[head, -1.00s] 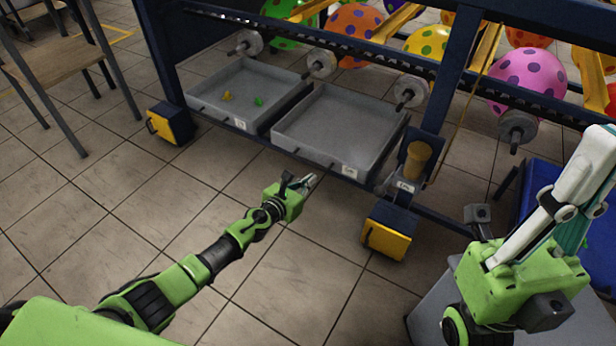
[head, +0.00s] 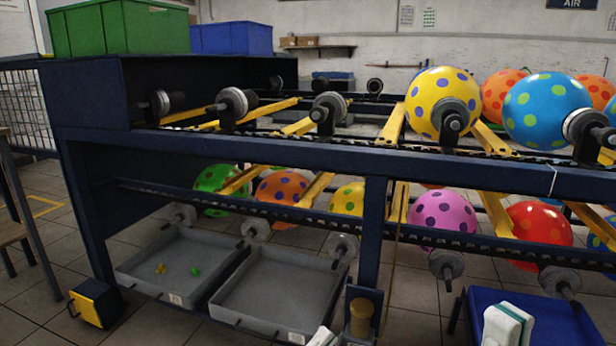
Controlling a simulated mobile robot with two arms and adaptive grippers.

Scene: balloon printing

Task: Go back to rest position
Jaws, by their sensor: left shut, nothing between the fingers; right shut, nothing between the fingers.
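The task names no object to handle. In front of me stands a dark blue two-tier balloon printing rack (head: 330,160) with yellow bars and grey rollers. Spotted balloons sit on both tiers, among them a yellow one (head: 440,98) and a blue one (head: 546,110) on top, and a pink one (head: 443,214) below.
Under the rack are two grey trays; the left tray (head: 140,258) holds small yellow and green pieces, and the right tray (head: 225,300) looks empty. A blue bin (head: 560,325) is low at the right. Green (head: 120,32) and blue (head: 232,40) crates stand on top.

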